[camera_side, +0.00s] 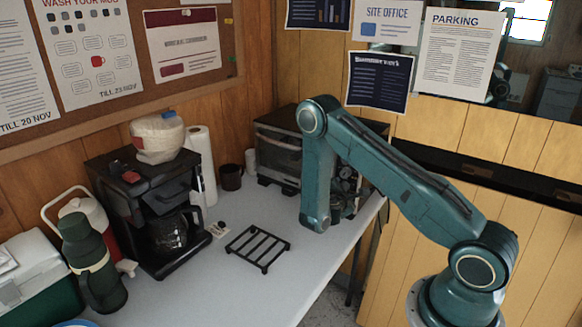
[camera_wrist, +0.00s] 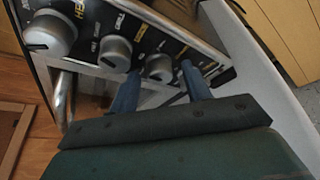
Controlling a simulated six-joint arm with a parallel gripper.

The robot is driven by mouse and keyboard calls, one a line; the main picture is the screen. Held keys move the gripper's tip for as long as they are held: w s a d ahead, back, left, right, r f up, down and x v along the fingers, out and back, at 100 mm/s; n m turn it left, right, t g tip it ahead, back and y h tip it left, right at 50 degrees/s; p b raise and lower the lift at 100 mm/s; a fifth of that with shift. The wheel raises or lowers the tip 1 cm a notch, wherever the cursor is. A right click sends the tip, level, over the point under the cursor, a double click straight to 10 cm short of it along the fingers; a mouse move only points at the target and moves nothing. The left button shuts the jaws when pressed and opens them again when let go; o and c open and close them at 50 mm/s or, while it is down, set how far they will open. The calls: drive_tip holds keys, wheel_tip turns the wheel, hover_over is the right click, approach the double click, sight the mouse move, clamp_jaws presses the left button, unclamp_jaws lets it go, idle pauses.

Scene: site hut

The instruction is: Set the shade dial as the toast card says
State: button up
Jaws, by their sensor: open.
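The toaster oven (camera_side: 279,150) stands at the back of the table; my arm covers its right part in the side view. In the wrist view its dark control panel shows a large knob (camera_wrist: 48,32), a middle knob (camera_wrist: 115,52) and a smaller dial (camera_wrist: 160,67). I cannot read which label says shade. My gripper (camera_wrist: 159,71) is open, with its blue fingers on either side of the smaller dial; contact cannot be told.
A black rack (camera_side: 258,247) lies on the white table (camera_side: 240,297). The coffee maker (camera_side: 143,205), paper roll (camera_side: 202,160), dark mug (camera_side: 231,177) and green flask (camera_side: 92,265) stand left. A metal handle (camera_wrist: 62,96) is left of the fingers. The front tabletop is mostly clear.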

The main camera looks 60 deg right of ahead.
drive_tip(key=c, duration=1)
drive_tip(key=shift+n, duration=0.3)
drive_tip(key=n+g, duration=0.1)
drive_tip(key=n, duration=0.1)
drive_tip(key=n+g, duration=0.2)
drive_tip(key=n, duration=0.1)
drive_tip(key=n+g, duration=0.2)
drive_tip(key=shift+w+r+n+y, duration=0.1)
drive_tip(key=shift+w+n+y, duration=0.15)
drive_tip(key=shift+n+y, duration=0.05)
idle(0.4)
drive_tip(key=o, duration=1)
